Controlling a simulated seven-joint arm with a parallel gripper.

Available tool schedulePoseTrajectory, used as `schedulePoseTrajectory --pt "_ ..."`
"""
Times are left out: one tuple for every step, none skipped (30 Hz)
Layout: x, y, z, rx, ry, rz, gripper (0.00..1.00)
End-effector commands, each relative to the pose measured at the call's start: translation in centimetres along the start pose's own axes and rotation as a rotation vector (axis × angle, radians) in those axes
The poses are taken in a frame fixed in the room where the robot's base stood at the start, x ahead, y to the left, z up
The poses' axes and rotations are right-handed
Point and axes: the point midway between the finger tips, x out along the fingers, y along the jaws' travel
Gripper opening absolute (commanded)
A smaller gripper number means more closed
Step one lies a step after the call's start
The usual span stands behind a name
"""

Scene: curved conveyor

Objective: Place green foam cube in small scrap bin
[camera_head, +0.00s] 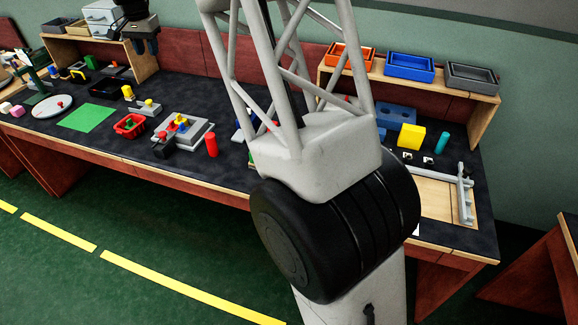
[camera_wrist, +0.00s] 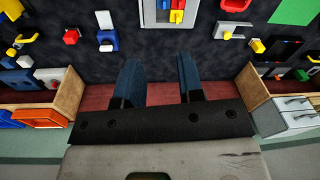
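I cannot clearly pick out a green foam cube. A flat green square (camera_head: 88,117) lies on the bench in the head view and also shows in the wrist view (camera_wrist: 295,10). No container is clearly the small scrap bin. My gripper (camera_head: 148,45) is above the back of the bench, near the left shelf. In the wrist view its two blue fingers (camera_wrist: 160,75) are wide apart, with nothing between them.
The right shelf holds orange (camera_head: 350,57), blue (camera_head: 410,66) and grey (camera_head: 472,76) bins. The left shelf holds grey and tan bins (camera_head: 102,17). Pink and white cubes (camera_head: 17,110) lie at the far left. My arm hides part of the bench middle.

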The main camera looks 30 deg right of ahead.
Motion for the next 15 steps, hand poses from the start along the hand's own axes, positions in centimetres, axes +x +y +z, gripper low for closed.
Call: schedulePoseTrajectory --pt "-0.9 1.2 0.7 -0.01 0.004 -0.003 0.35" --pt "-1.3 1.9 1.1 -0.017 0.006 -0.004 0.35" --pt "-1.9 2.8 1.6 -0.027 0.008 -0.006 0.35" --pt "-2.2 3.4 2.0 -0.034 0.01 -0.007 0.35" --pt "-2.7 4.0 2.4 -0.041 0.012 -0.008 0.35" --pt "-3.1 4.9 3.0 -0.05 0.014 -0.009 0.35" --pt "-3.5 5.6 3.4 -0.058 0.016 -0.011 0.35" --pt "-3.8 6.2 3.8 -0.064 0.017 -0.011 0.35" --pt "-4.3 7.1 4.3 -0.073 0.02 -0.012 0.35" --pt "-4.6 7.8 4.8 -0.08 0.021 -0.013 0.35" --pt "-4.9 8.5 5.2 -0.087 0.022 -0.014 0.35" --pt "-5.3 9.3 5.8 -0.096 0.025 -0.015 0.35" --pt "-5.5 10.0 6.3 -0.104 0.026 -0.015 0.35" --pt "-5.8 10.6 6.7 -0.11 0.029 -0.017 0.35" --pt "-6.1 11.5 7.4 -0.12 0.03 -0.017 0.35"
